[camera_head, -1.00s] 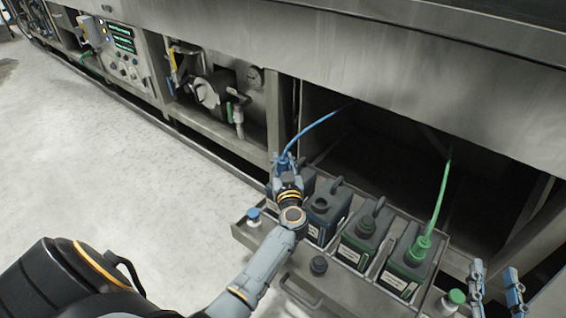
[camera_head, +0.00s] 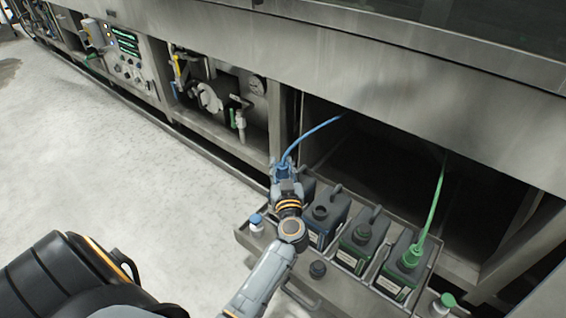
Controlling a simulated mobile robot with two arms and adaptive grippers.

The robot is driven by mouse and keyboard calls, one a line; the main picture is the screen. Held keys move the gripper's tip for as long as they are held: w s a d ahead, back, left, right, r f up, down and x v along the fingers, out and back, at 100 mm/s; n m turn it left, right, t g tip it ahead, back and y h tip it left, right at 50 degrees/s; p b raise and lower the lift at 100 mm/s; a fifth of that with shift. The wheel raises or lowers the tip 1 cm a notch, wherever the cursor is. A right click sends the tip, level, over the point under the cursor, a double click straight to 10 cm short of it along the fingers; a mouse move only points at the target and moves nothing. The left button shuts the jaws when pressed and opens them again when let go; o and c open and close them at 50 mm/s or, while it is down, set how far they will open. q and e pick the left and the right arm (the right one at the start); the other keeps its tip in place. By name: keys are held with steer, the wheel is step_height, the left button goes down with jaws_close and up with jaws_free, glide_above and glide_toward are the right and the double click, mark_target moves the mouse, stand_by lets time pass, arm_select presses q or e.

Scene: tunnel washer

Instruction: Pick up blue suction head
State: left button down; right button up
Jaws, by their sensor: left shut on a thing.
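The blue suction head (camera_head: 284,171) is at the tip of my left gripper (camera_head: 284,178), with a blue hose (camera_head: 318,127) rising from it into the dark opening. My left gripper is shut on the blue suction head, above the leftmost canister (camera_head: 308,189). The gripper and wrist hide most of that canister, so I cannot tell whether the head is clear of its neck. My right gripper is not in view.
A metal drawer tray (camera_head: 243,238) holds several dark canisters. A green suction head (camera_head: 410,257) with a green hose sits in the rightmost canister. A blue-capped bottle (camera_head: 257,223) and a green-capped bottle (camera_head: 443,304) stand at the tray's sides. Open floor (camera_head: 130,170) lies left.

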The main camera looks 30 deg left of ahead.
mark_target(281, 169)
arm_select(q)
steer(key=shift+s+d+r+p, duration=0.35)
steer(key=shift+s+r+p, duration=0.1)
steer(key=shift+s, duration=0.15)
steer(key=shift+s+d+r+p, duration=0.3)
steer(key=shift+s+r+p, duration=0.1)
steer(key=shift+s, duration=0.2)
steer(key=shift+s+d+r+p, duration=0.25)
steer(key=shift+s, duration=0.25)
steer(key=shift+s+d+r+p, duration=0.2)
steer(key=shift+s, duration=0.25)
steer(key=shift+s+d+r+p, duration=0.25)
steer(key=shift+s+d, duration=0.1)
steer(key=shift+s, duration=0.25)
steer(key=shift+s+d+r+p, duration=0.2)
steer(key=shift+s+d+r, duration=0.1)
steer(key=shift+s, duration=0.35)
steer(key=shift+s+d+r+p, duration=0.25)
steer(key=shift+s+d, duration=0.1)
steer(key=shift+s, duration=0.25)
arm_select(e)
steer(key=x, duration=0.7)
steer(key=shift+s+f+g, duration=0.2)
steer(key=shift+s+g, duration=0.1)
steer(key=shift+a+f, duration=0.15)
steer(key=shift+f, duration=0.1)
arm_select(q)
steer(key=shift+r, duration=0.15)
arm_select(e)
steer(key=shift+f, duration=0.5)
